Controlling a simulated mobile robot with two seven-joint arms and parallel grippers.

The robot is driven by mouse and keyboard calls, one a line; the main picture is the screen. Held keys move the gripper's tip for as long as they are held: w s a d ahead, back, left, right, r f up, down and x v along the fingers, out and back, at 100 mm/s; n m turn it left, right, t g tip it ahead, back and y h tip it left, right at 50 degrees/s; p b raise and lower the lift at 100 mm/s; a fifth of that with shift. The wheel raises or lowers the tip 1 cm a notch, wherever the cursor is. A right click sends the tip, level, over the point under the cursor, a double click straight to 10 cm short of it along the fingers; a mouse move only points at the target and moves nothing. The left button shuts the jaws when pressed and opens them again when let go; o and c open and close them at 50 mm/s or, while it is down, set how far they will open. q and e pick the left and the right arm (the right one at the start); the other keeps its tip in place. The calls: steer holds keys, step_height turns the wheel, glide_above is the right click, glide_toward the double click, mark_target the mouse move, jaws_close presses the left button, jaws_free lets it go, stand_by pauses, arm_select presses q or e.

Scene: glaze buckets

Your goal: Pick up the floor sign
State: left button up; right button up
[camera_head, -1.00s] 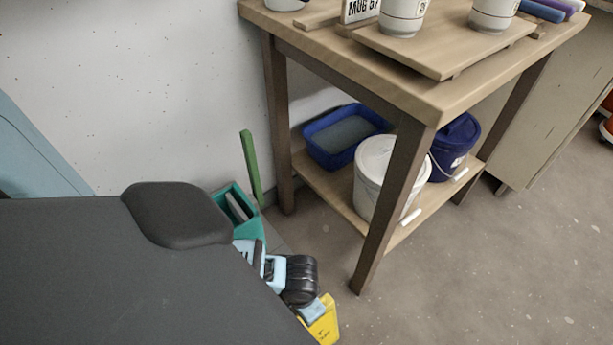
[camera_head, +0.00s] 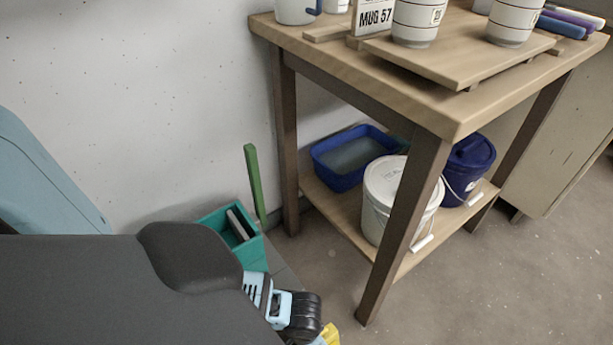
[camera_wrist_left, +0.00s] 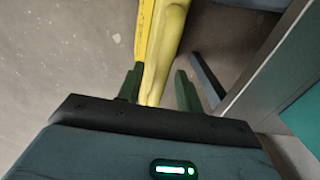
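The yellow floor sign (camera_head: 330,336) shows only as a small piece at the bottom edge of the head view, beside the end of my left arm. In the left wrist view the yellow sign (camera_wrist_left: 158,50) runs from the top edge down between the two dark green fingers of my left gripper (camera_wrist_left: 160,88). The sign lies close to the left finger. A gap shows between it and the right finger, so the gripper looks open around it. The lower end of the sign is hidden by the gripper body. My right gripper is in neither view.
A wooden table (camera_head: 447,110) with mugs on top stands at the right. Its lower shelf holds a blue basin (camera_head: 338,180), a white bucket (camera_head: 375,225) and a dark blue bucket (camera_head: 468,165). A teal bin (camera_head: 215,222) stands by the wall. Floor (camera_head: 480,290) is clear at right.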

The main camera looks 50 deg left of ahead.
arm_select(q)
steer(key=shift+f, duration=0.5)
steer(key=shift+r, duration=0.1)
jaws_close()
stand_by(0.9)
